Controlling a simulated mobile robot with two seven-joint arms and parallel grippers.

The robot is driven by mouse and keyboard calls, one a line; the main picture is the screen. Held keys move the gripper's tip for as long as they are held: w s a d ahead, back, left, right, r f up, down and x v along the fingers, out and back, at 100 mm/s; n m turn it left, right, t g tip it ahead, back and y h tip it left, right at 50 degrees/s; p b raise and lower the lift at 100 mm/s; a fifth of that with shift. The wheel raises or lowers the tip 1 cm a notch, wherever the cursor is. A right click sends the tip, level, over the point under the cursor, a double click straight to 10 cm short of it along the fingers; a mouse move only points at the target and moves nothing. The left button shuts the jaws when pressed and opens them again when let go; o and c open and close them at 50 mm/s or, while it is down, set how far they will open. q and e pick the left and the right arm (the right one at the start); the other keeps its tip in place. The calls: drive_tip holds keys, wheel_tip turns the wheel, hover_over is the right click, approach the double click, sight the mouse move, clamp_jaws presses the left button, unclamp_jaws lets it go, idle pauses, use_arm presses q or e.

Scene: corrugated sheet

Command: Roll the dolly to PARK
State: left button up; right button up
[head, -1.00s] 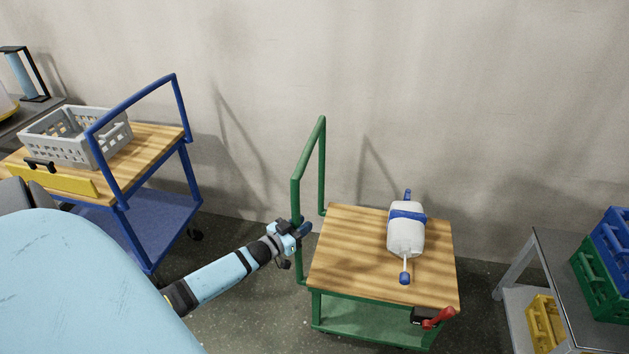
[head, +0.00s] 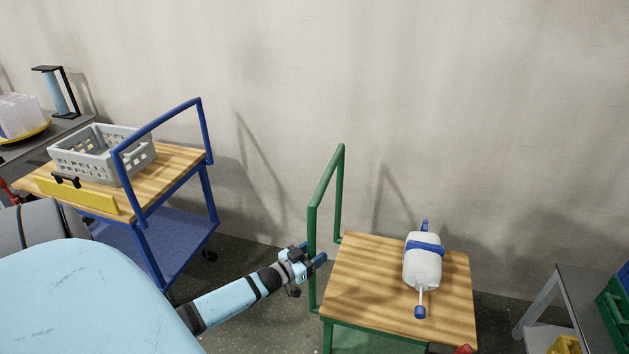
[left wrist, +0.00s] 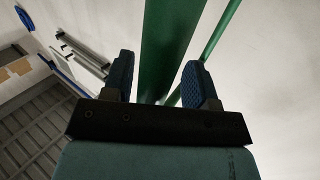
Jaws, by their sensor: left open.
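A dolly with a wooden top (head: 365,315), green frame and upright green handle (head: 312,235) stands right of centre in the head view. I take it as the task's dolly. My left gripper (head: 316,256) is open at the handle's near post. In the left wrist view, the green post (left wrist: 158,45) runs between the two blue fingers of the left gripper (left wrist: 160,78), with gaps visible on both sides. The dolly's lower part is cut off by the picture's bottom edge. My right gripper is out of view. I see no PARK marking.
A white container with blue bands (head: 423,272) lies on the dolly. A blue cart (head: 183,165) with a grey crate (head: 85,158) stands left. A grey table (head: 590,285) with crates stands right. The wall (head: 420,110) is behind; some floor shows between the carts.

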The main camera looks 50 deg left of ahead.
use_arm(q)
drive_tip(key=s+a, duration=0.1)
drive_tip(key=s, duration=1.2)
drive_tip(key=shift+s+p, duration=0.15)
drive_tip(key=shift+p, duration=0.25)
drive_tip(key=shift+s, duration=0.1)
